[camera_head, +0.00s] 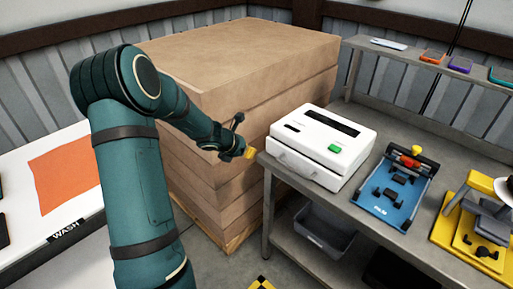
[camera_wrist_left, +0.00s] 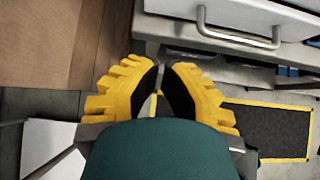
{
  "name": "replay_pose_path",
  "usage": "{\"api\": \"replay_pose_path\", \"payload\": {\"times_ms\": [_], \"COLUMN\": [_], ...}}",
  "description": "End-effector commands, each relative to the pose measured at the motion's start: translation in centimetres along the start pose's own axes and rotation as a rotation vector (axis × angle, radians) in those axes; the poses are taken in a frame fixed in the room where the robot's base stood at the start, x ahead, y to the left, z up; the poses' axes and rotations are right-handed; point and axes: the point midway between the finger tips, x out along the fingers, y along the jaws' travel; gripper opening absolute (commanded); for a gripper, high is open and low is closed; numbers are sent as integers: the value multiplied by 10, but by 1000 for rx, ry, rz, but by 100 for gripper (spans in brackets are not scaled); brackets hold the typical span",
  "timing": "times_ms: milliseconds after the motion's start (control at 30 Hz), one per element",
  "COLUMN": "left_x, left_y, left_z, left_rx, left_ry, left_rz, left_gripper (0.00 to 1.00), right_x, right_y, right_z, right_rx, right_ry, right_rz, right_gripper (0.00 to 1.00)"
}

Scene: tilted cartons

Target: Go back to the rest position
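My left arm comes in from the left in the head view and reaches toward the bench. My left gripper (camera_head: 248,151), with yellow fingertips, is in the air between the carton stack and the bench's left front corner. In the left wrist view the yellow fingers with black pads (camera_wrist_left: 163,72) are close together at their tips, and nothing is seen held between them. My right gripper is in neither view.
Stacked brown cartons (camera_head: 245,60) stand behind my left arm. A grey bench (camera_head: 388,238) carries a white machine (camera_head: 318,148) with a green button, a blue fixture (camera_head: 399,205) and a yellow fixture (camera_head: 460,240). A grey bin (camera_head: 325,228) sits below. A white table with an orange mat (camera_head: 62,172) is left.

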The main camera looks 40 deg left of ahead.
Motion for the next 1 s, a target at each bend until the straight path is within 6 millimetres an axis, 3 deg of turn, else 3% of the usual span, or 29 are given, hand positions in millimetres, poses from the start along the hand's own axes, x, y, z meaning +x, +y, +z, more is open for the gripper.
{"api": "replay_pose_path", "payload": {"times_ms": [267,367,433,567,700,867,1000], "left_x": [-3,3,13,38,57,60,51], "left_y": [-1,-11,-30,-89,-168,-248,-310], "left_z": [-1,-8,-19,-60,-116,-170,-205], "left_rx": [1,47,136,460,989,1630,2130], "left_ry": [2,27,69,188,279,232,55], "left_rz": [-1,-20,-52,-170,-359,-580,-735], "left_gripper": [0,0,0,0,0,0,0], "right_x": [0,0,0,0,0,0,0], "right_y": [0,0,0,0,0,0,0], "right_z": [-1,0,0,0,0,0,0], "right_rx": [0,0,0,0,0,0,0], "right_ry": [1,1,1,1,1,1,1], "right_rz": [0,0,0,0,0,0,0], "right_gripper": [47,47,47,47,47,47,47]}}
